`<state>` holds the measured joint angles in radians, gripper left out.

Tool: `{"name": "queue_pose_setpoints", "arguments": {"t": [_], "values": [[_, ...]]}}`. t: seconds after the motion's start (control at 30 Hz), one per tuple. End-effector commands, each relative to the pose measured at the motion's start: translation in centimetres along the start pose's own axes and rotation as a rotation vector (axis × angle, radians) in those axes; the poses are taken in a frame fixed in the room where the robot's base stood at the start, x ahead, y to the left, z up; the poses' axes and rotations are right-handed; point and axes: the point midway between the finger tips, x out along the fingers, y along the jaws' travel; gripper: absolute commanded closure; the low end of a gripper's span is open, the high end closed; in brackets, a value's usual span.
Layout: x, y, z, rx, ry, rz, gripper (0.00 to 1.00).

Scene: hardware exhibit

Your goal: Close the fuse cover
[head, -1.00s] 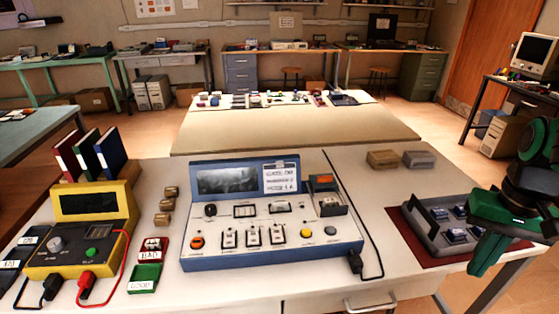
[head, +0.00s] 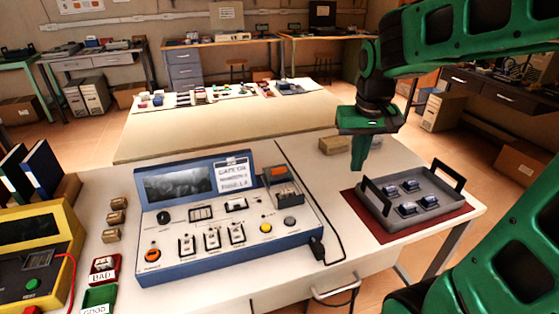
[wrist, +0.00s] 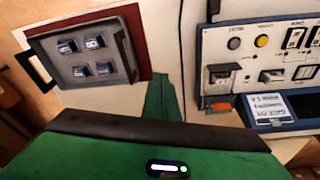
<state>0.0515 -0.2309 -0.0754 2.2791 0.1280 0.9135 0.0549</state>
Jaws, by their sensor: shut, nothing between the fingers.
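The fuse cover (head: 274,173) is on the back right corner of the blue and white console (head: 235,255). It stands raised at the back of a dark fuse holder (head: 287,193), with an orange patch on its face. In the wrist view the cover (wrist: 221,105) and the open fuse holder (wrist: 222,76) show right of my finger. My gripper (head: 358,166) is shut and empty, pointing down above the table, to the right of the cover and apart from it. In the wrist view my green gripper (wrist: 163,95) partly shows at the lower middle.
A grey tray (head: 405,222) with several small blocks stands on a red mat (head: 375,228) to the right. A tan block (head: 333,145) lies behind my gripper. A black cable (head: 300,185) runs between console and tray.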

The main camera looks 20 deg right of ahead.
Motion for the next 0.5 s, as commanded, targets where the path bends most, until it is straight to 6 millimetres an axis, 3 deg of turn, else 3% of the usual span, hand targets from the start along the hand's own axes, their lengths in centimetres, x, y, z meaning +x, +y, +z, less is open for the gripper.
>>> {"name": "queue_pose_setpoints", "arguments": {"t": [0.03, 0.1, 0.2, 0.33, 0.5], "values": [[0.1, -2.8, -2.9, -0.054, 0.025, -0.008, 1.00], [0.2, -6.4, -6.1, -0.113, 0.063, -0.025, 1.00], [0.3, -11.3, -9.6, -0.185, 0.108, -0.054, 1.00], [0.5, -16.2, -12.3, -0.246, 0.148, -0.087, 1.00], [0.9, -18.9, -13.6, -0.276, 0.169, -0.107, 1.00]]}}
